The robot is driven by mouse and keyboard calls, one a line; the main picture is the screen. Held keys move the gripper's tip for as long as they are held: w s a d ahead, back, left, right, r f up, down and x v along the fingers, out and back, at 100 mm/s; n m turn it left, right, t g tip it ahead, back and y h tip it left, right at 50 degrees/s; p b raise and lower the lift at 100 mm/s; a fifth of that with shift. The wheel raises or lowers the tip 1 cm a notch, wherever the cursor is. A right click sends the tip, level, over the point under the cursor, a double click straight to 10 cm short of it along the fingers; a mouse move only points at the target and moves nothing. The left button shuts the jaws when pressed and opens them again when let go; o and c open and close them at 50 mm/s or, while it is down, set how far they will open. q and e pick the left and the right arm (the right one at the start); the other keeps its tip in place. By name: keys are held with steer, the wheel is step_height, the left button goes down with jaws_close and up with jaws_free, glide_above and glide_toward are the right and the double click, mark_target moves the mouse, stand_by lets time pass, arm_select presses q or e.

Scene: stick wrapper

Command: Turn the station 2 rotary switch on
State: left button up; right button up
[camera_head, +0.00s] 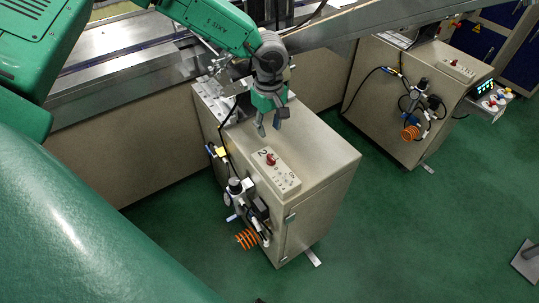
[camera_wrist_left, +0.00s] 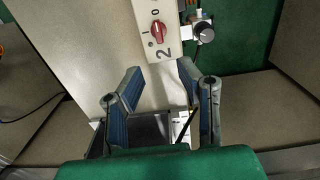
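The station 2 rotary switch (camera_head: 271,158) is a small red knob on a pale control panel (camera_head: 284,181) on top of the beige cabinet, beside a printed "2". In the left wrist view the red knob (camera_wrist_left: 158,29) sits near the top, with 0 and 1 marks by it; I cannot tell for sure which mark it points to. My left gripper (camera_head: 271,124) is open and empty above the cabinet, behind the switch and apart from it. Its two spread fingers show in the left wrist view (camera_wrist_left: 160,72), below the knob. My right gripper is not in view.
The beige cabinet (camera_head: 325,165) has a valve unit (camera_head: 236,187) and an orange coiled hose (camera_head: 246,238) on its left side. A metal conveyor (camera_head: 125,50) runs behind. A similar cabinet (camera_head: 385,105) stands at the right. Green floor (camera_head: 420,240) is clear in front.

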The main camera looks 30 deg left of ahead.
mark_target(272, 157)
arm_select(q)
steer(key=f, duration=0.7)
steer(key=d+f+p, duration=0.1)
steer(key=f, duration=0.3)
steer(key=shift+d, duration=0.1)
steer(key=shift+a+f, duration=0.25)
steer(key=shift+f, duration=0.3)
steer(key=shift+a+f, duration=0.15)
steer(key=shift+a, duration=0.1)
steer(key=shift+d, duration=0.25)
jaws_close()
steer(key=shift+d, duration=0.1)
